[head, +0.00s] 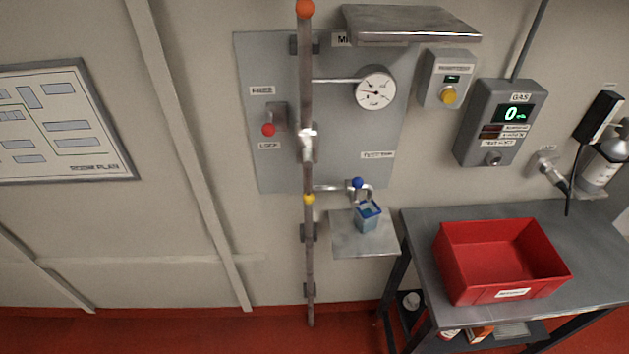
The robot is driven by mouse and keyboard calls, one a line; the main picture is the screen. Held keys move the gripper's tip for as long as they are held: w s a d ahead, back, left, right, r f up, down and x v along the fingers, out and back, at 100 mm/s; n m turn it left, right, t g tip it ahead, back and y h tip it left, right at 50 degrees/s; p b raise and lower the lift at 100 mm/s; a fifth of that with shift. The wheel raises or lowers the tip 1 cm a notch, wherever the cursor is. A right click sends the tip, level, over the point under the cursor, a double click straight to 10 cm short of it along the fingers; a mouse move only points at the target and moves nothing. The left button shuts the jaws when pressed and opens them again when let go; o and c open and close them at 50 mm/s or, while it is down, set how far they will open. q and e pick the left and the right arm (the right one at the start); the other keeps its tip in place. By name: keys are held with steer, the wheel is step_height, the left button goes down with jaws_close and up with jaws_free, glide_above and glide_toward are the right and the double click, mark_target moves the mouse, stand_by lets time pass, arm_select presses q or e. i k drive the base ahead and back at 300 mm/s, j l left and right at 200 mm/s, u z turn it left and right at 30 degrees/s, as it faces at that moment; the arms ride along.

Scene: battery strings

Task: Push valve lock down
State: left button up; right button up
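The valve lock is a small grey lever with a red knob (268,130) on the grey wall panel (350,145), left of the vertical pipe (306,250). The pipe carries a pale valve body (307,146), an orange ball (305,9) at the top and a yellow ball (309,198) lower down. Neither of my grippers shows in the head view.
A dial gauge (375,88) and a blue-knobbed tap (357,183) sit right of the pipe. A metal ledge (412,24) juts out above. A red bin (500,260) is on the table (420,226) at right.

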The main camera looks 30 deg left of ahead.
mark_target(269, 123)
steer(key=u, duration=1.25)
